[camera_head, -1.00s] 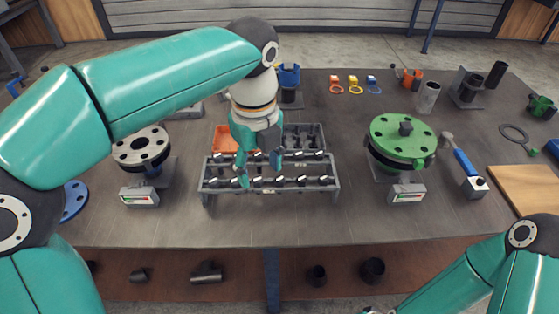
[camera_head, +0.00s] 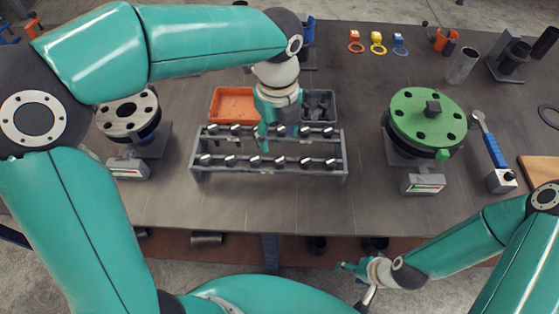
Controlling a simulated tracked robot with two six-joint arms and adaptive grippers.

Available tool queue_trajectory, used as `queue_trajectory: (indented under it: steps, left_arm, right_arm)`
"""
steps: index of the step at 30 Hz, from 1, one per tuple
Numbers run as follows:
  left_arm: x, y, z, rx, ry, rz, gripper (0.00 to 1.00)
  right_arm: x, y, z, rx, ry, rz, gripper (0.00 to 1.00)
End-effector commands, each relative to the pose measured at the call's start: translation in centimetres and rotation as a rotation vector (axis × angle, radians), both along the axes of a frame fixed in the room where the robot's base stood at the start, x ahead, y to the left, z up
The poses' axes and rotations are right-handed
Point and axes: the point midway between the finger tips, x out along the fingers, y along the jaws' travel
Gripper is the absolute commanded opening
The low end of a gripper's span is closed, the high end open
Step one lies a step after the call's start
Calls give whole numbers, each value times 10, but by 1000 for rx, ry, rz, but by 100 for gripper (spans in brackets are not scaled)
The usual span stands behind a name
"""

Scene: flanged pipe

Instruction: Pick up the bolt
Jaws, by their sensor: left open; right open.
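A grey two-tier rack (camera_head: 345,160) stands on the workbench and holds several dark bolts with light heads in two rows; one front-row bolt (camera_head: 255,160) sits near its middle. My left gripper (camera_head: 281,137) reaches down over the rack's back row with its fingers apart and nothing between them that I can see. The arm hides part of the back row, and I cannot tell whether a finger touches a bolt. My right gripper (camera_head: 353,284) is open and empty, low in front of the bench edge.
Behind the rack are an orange bin (camera_head: 232,104) and a grey bin (camera_head: 322,104). A grey flange (camera_head: 127,110) stands left, a green flange (camera_head: 428,118) right, and a blue-handled tool (camera_head: 494,152) beyond it.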

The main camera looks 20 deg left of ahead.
Motion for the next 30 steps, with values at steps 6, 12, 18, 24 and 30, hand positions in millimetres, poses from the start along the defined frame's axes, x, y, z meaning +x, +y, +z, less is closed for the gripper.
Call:
queue_trajectory:
  steps: [6,12,18,24,30]
  left_arm:
    - [0,1,-25,1,-1,2,58]
    - [0,0,-38,2,4,1,58]
    - [2,-1,-67,2,4,2,58]
    - [2,-1,-79,0,0,2,58]
    - [2,-1,-79,-1,-1,2,53]
  right_arm:
    - [0,0,0,0,0,0,61]
    - [0,0,2,0,-1,0,61]
    - [0,0,6,0,-1,0,61]
    - [0,0,7,0,-1,0,61]
    - [0,0,6,0,0,0,61]
